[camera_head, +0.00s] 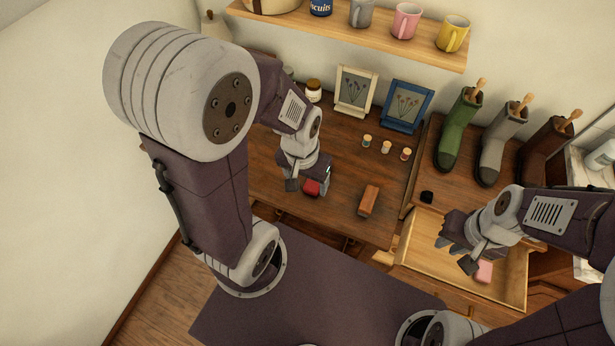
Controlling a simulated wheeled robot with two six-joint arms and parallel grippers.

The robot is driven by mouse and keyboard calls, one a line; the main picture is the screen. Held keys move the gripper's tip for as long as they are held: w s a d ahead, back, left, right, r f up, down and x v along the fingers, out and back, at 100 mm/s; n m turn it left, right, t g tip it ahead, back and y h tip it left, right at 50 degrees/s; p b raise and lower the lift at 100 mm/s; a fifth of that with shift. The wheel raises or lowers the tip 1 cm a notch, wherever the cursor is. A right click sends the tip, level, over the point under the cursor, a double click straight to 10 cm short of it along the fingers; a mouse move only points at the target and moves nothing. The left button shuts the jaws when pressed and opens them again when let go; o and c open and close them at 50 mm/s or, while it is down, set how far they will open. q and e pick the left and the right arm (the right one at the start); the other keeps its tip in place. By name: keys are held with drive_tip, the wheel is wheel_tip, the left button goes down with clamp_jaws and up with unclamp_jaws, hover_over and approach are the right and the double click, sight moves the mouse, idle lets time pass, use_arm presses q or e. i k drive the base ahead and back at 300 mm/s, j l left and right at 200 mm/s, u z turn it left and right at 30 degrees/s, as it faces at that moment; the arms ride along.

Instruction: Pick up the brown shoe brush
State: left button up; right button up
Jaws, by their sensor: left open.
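A brown block that looks like the shoe brush (368,201) lies on the dark wooden table top, near its front right. My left gripper (309,184) is open, pointing down to the left of the brush and apart from it. A small red object (312,188) shows at its fingertips; I cannot tell whether it is between them or beneath them. My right gripper (457,254) is over the open drawer, right of and nearer than the brush. Its fingers look spread and empty.
The light wooden drawer (415,226) holds a pink block (484,271). Several small spools (386,147) and two picture frames (407,104) stand behind the brush. Boots (459,130) stand at right. A shelf with mugs (406,22) hangs above. The table around the brush is clear.

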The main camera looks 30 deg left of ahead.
sight(368, 199)
drive_tip(key=l+u, duration=0.15)
drive_tip(key=u, duration=0.3)
drive_tip(key=l+u, duration=0.2)
drive_tip(key=u, duration=0.25)
drive_tip(key=l+u, duration=0.15)
drive_tip(key=u, duration=0.3)
drive_tip(key=k+l+u, duration=0.1)
drive_tip(key=u, duration=0.3)
